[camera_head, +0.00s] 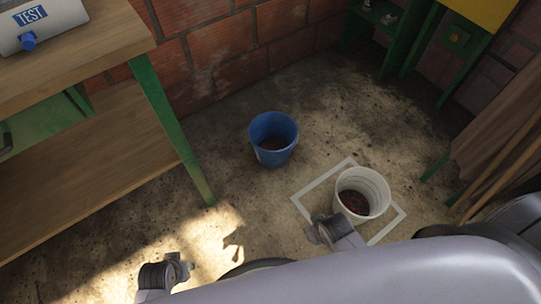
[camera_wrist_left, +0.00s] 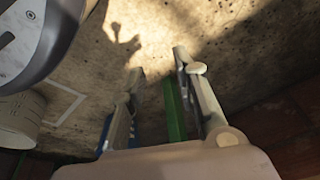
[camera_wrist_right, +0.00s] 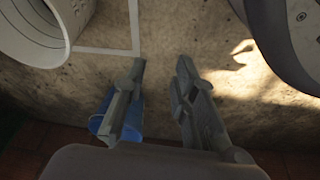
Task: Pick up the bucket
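A blue bucket (camera_head: 273,138) stands upright on the floor near the brick wall, with dark reddish contents. A white bucket (camera_head: 361,194) with similar contents stands nearer me, inside a white outlined square (camera_head: 322,184). My right gripper (camera_head: 331,230) is open and empty, overlapping the square's near side in the head view. In the right wrist view the white bucket (camera_wrist_right: 42,28) is upper left, and the blue bucket (camera_wrist_right: 132,122) is partly hidden behind a finger. My left gripper (camera_head: 166,273) is open and empty, low on the left, apart from both buckets.
A wooden workbench (camera_head: 95,47) with a green leg (camera_head: 170,125) and lower shelf stands on the left. A brick wall (camera_head: 225,40) closes the back. Green framework (camera_head: 408,40) and brown boards (camera_head: 495,125) are on the right. Floor between bench and buckets is clear.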

